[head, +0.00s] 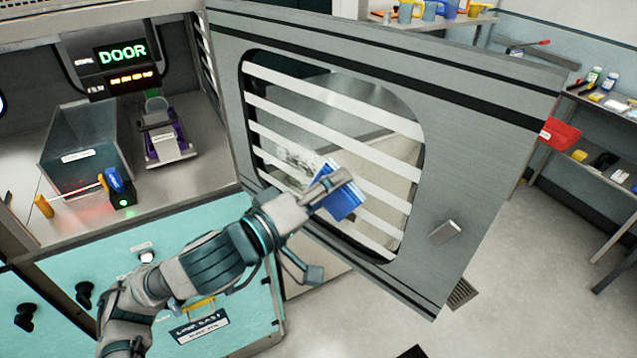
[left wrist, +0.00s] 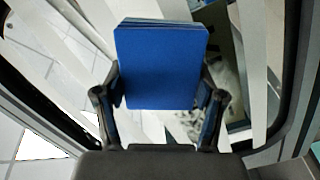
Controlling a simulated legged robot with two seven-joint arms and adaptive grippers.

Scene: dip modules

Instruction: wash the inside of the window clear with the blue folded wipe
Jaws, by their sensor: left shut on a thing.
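The window (head: 350,97) is a rounded pane crossed by white slanted bars, set in a grey door (head: 470,130) that stands open. A mottled grey smudge (head: 297,160) shows at the pane's lower left. It also shows in the left wrist view (left wrist: 228,85), to the right of the wipe. My left gripper (head: 328,187) is shut on the blue folded wipe (head: 342,206) in front of the lower middle of the window. In the left wrist view the wipe (left wrist: 160,65) sits flat between both fingers. I cannot tell if it touches the pane. My right gripper is out of view.
A handle (head: 445,232) sticks out at the door's lower right. To the left is an open chamber with a clear bin (head: 80,150), a small black and blue device (head: 118,188) and a lit DOOR sign (head: 121,52). Shelves with a red bin (head: 560,133) stand far right.

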